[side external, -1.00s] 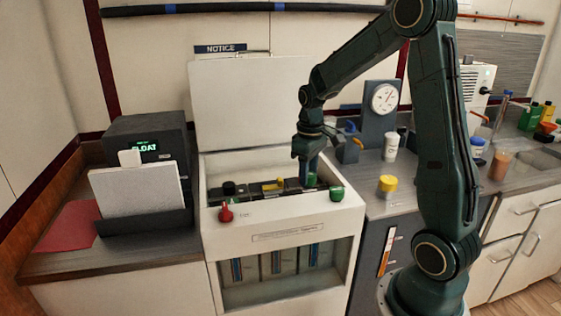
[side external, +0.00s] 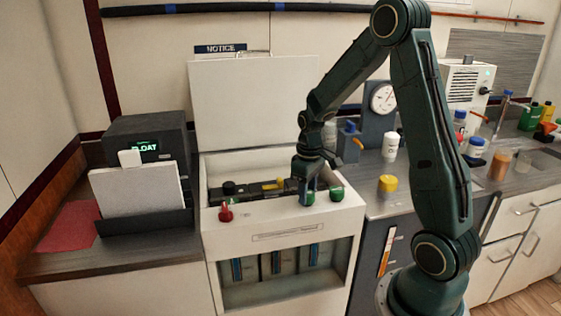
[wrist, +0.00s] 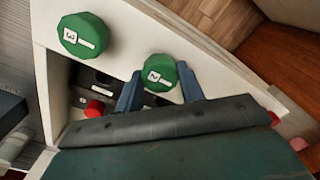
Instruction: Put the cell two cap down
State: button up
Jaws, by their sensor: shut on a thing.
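The cell two cap (wrist: 160,73) is green, with a white label marked 2, and sits between my gripper's blue fingers (wrist: 160,88) in the wrist view. In the side view my gripper (side external: 308,192), shut on this cap (side external: 309,199), is low at the white cabinet's front ledge (side external: 275,220). I cannot tell whether the cap touches the ledge. A second green cap (side external: 337,193), marked 3 in the wrist view (wrist: 83,35), rests on the ledge just right of it. The dark cell row (side external: 255,187) lies behind, partly hidden by my gripper.
A red knob-like piece (side external: 226,212) stands at the ledge's left end. The cabinet's raised lid (side external: 245,105) stands behind the cells. A yellow-capped jar (side external: 388,185) stands on the right counter. The ledge between the red piece and my gripper is clear.

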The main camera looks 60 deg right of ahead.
jog(key=shift+f, duration=0.1)
jog(key=o, duration=0.9)
notch_tip(320, 180, up, 12)
jog(key=shift+r, duration=0.15)
dwell(0.3)
dwell(0.5)
